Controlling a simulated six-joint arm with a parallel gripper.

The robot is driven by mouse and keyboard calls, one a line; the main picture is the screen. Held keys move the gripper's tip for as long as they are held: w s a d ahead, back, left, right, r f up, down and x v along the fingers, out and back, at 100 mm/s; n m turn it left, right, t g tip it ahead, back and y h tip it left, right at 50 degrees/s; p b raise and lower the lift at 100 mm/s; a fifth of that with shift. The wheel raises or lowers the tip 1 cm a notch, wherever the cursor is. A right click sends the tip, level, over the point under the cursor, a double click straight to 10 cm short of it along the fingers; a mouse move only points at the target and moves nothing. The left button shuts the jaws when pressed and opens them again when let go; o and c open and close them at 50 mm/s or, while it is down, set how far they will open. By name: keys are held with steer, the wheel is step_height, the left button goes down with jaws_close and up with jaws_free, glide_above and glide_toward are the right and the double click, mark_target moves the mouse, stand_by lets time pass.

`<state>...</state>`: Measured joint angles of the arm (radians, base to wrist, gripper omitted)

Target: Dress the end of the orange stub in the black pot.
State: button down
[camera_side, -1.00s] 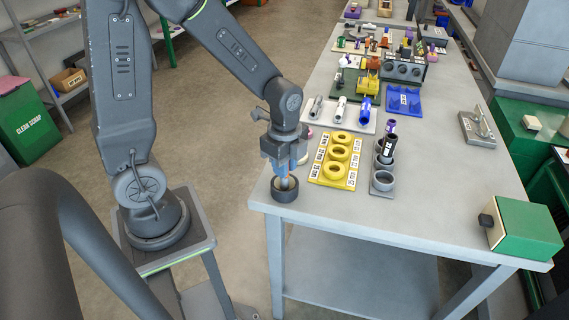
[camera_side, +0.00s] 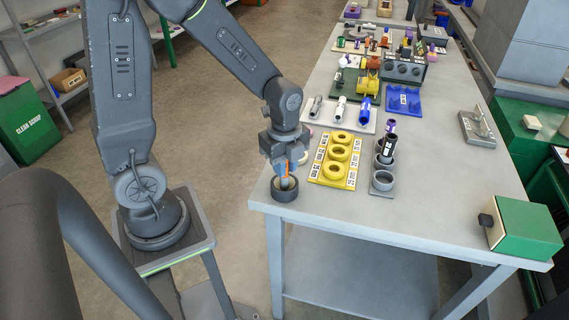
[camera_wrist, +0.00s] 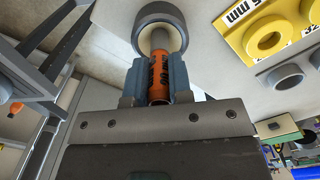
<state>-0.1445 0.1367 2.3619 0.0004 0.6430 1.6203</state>
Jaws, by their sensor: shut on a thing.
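The orange stub (camera_wrist: 160,75) is held between the two fingers of my gripper (camera_wrist: 155,82), which is shut on it. Dark print runs along the stub, and its far end is a grey section. In the side view my gripper (camera_side: 286,168) points down over the black pot (camera_side: 284,190), with a bit of orange showing between the fingers. The pot is a short dark round cup at the table's near left corner. In the wrist view the stub's grey end reaches the mouth of the pot (camera_wrist: 139,21). How deep it sits inside is hidden.
Right of the pot lies a yellow tray of rings (camera_side: 322,170), then a grey holder (camera_side: 382,181) with a dark tube upright in it. Behind is a pale board (camera_side: 318,123) with several tubes. A green box (camera_side: 525,230) stands at the right edge. The front tabletop is clear.

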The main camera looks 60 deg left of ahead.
steer(key=n, duration=0.5)
steer(key=m, duration=0.6)
steer(key=shift+f+m, duration=0.1)
steer(key=shift+m, duration=0.2)
steer(key=shift+r, duration=3.05)
